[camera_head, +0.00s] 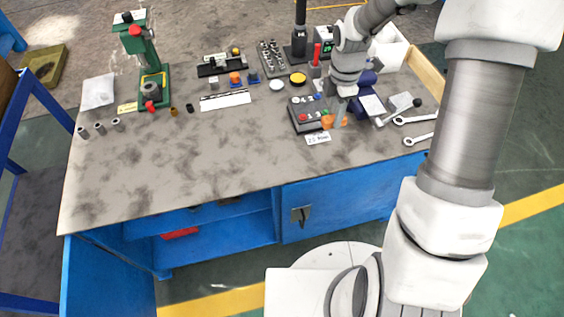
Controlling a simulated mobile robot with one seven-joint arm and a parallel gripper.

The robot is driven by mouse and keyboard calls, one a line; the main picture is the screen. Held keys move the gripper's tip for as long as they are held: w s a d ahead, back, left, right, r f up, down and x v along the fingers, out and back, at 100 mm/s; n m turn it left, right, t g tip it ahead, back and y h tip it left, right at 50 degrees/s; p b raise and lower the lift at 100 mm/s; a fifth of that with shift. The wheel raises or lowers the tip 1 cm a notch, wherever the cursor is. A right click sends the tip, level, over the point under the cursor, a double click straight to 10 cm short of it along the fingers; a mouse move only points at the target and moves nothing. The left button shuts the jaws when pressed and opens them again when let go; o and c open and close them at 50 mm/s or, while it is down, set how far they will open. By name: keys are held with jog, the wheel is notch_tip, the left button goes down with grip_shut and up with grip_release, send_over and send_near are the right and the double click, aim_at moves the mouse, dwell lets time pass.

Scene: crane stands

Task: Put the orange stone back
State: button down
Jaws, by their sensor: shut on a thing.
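My gripper (337,113) points down over the right part of the workbench, at the right end of a small dark tray (303,127). It is shut on the orange stone (327,122), which shows partly around the fingertips. Whether the stone touches the tray or the bench is too small to tell. The tray holds small red, green and pale pieces, and my gripper hides part of its right side.
A white label (318,138) lies in front of the tray. Wrenches (415,119) and a hammer (398,112) lie right. A red-handled tool (315,62) and a black stand (299,45) rise behind. A green press (150,85) stands left. The bench front is clear.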

jog(key=shift+s+a+f, duration=0.1)
jog(key=shift+s, duration=0.1)
jog(key=b, duration=0.2)
send_over(289, 159)
notch_tip(289, 159, down, 7)
jog(key=shift+f, duration=0.1)
jog(key=shift+f+b, duration=0.55)
jog(key=shift+f, duration=1.35)
jog(key=shift+f, duration=0.15)
jog(key=c, duration=0.6)
grip_release()
